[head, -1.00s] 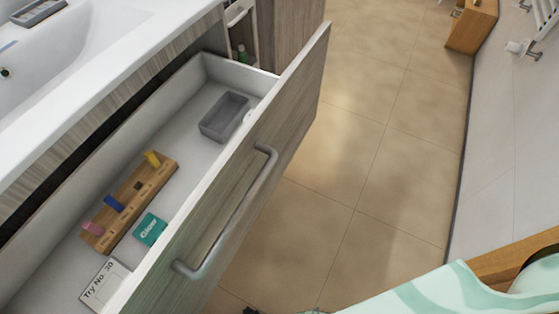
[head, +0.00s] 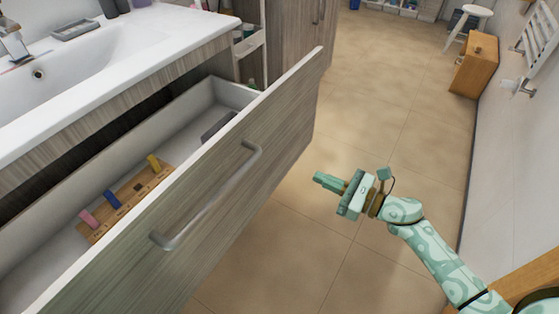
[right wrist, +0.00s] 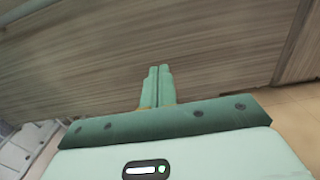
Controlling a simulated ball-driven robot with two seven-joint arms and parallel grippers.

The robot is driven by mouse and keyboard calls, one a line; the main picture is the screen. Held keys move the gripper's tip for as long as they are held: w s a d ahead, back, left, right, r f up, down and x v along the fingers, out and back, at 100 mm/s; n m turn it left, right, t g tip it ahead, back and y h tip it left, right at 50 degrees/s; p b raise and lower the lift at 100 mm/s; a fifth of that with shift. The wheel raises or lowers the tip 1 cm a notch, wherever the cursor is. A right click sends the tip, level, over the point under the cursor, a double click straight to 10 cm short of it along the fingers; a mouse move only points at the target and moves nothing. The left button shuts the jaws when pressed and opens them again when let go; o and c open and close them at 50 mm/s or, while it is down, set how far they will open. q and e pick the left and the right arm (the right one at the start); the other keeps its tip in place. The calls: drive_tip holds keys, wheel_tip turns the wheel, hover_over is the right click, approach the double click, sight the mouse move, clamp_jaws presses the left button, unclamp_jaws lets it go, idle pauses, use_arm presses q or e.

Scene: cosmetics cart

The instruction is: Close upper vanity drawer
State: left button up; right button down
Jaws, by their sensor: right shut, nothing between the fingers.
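The upper vanity drawer (head: 215,190) is pulled out, its wood-grain front standing away from the cabinet under the white sink top. A grey bar handle (head: 208,200) runs along the front. My right gripper (head: 322,179) is shut and empty, in front of the drawer's right part and apart from it in the head view. In the right wrist view its closed fingers (right wrist: 157,85) point at a wood-grain face, with the gap hard to judge. My left gripper is not in view.
Inside the drawer are a wooden holder (head: 130,197) with pink, blue and yellow pieces and a grey tray (head: 217,127), partly hidden by the front. The tiled floor (head: 390,110) to the right is open. A wooden box (head: 474,68) and white stool (head: 468,27) stand farther back.

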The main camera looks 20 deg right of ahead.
sight(269, 155)
drive_tip(key=b+x, duration=0.1)
drive_tip(key=x, duration=1)
drive_tip(key=shift+w+a+f+b, duration=0.1)
drive_tip(key=shift+w+f+b, duration=0.05)
drive_tip(key=shift+b, duration=0.15)
drive_tip(key=shift+w+a, duration=0.3)
drive_tip(key=shift+w, duration=0.15)
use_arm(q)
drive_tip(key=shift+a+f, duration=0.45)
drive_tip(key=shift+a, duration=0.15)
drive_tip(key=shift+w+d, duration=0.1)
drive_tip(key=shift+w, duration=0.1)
use_arm(e)
drive_tip(key=shift+w+a, duration=0.1)
